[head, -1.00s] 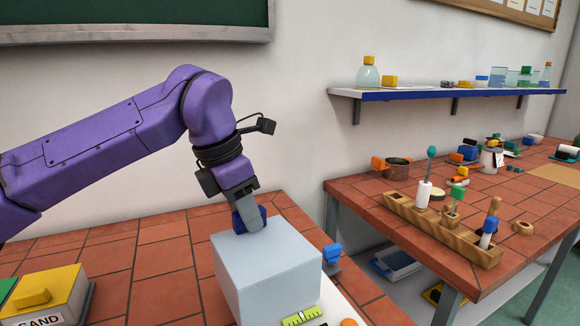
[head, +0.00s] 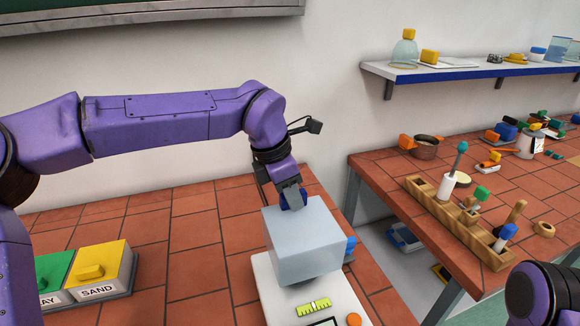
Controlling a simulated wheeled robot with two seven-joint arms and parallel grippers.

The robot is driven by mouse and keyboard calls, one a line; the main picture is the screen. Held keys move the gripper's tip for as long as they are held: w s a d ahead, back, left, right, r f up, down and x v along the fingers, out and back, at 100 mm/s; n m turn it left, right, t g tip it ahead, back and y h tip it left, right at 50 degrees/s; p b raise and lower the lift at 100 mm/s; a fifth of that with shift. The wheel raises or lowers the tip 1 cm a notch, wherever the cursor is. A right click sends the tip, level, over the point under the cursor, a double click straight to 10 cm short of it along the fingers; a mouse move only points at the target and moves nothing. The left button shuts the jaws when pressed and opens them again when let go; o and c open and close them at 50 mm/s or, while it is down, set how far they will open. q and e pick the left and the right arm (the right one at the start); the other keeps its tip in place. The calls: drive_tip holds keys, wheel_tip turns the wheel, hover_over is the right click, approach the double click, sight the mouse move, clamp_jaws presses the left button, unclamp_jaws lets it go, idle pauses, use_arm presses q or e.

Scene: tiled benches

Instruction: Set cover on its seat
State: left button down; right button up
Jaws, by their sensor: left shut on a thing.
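The cover (head: 303,245) is a pale grey-blue box with a blue knob (head: 292,200) on top. My left gripper (head: 291,192) is shut on that knob from above, and the cover looks upright. The cover is over the rear part of a white base (head: 266,293), which carries a yellow-green level (head: 314,308) and an orange button (head: 354,320). The cover hides the base's rear, so I cannot tell whether it touches the base or hangs just above it. My right gripper is not in view.
Green (head: 52,272) and yellow (head: 98,265) lidded bins stand at left, the yellow one labelled SAND. A blue item (head: 350,246) shows just right of the cover. A wooden rack (head: 440,207) with tools stands on the right bench. The tiles left of the cover are bare.

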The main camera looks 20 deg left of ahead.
sight(290, 216)
use_arm(q)
drive_tip(key=shift+a+f, duration=0.2)
drive_tip(key=shift+a, duration=0.15)
drive_tip(key=shift+w+d, duration=0.2)
drive_tip(key=shift+w, duration=0.05)
drive_tip(key=shift+d, duration=0.1)
drive_tip(key=shift+s+f+b, duration=0.2)
drive_tip(key=shift+f+b, duration=0.25)
drive_tip(key=shift+f, duration=0.35)
wheel_tip(290, 216, down, 2)
drive_tip(key=shift+w+f+b, duration=0.15)
drive_tip(key=shift+f+b, duration=0.1)
drive_tip(key=shift+b, duration=0.4)
drive_tip(key=shift+f+b, duration=0.6)
drive_tip(key=shift+f, duration=0.55)
drive_tip(key=shift+p, duration=0.35)
